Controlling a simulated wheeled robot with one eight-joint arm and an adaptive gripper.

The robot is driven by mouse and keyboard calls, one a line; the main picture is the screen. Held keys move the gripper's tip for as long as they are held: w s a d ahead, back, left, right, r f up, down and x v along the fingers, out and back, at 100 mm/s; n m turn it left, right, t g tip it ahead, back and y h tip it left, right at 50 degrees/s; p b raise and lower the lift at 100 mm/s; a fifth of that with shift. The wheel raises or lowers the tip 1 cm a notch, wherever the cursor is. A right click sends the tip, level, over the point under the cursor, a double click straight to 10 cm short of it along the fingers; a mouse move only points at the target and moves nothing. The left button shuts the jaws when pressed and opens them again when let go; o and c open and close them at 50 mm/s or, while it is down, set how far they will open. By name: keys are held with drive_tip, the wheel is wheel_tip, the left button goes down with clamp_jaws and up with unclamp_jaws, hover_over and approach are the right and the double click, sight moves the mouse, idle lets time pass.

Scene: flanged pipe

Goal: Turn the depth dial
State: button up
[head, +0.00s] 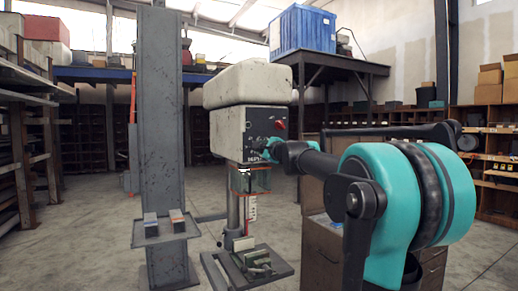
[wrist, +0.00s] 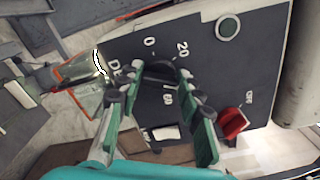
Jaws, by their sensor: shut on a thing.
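The depth dial (wrist: 159,71) is a dark round knob on the black front panel (wrist: 225,75) of the drill press, with white marks such as 0 and 20 around it. My gripper (wrist: 157,77) reaches to the panel, with its two green-sided fingers on either side of the dial and shut on it. In the head view, my gripper (head: 270,151) is at the lower right of the panel (head: 258,122) and hides the dial there.
A red switch (wrist: 233,123) sits on the panel beside my right finger. Below the drill head (head: 245,85) is a clear guard (head: 250,179) with red edges. A grey steel post (head: 161,110) stands left of the press. A drawer cabinet (head: 322,245) stands below my arm.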

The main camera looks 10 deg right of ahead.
drive_tip(key=n, duration=1.1)
drive_tip(key=shift+f, duration=0.25)
drive_tip(key=shift+n, duration=0.4)
drive_tip(key=o, duration=1.2)
drive_tip(key=shift+c, duration=0.2)
drive_tip(key=shift+s, duration=0.1)
drive_tip(key=v, duration=1.2)
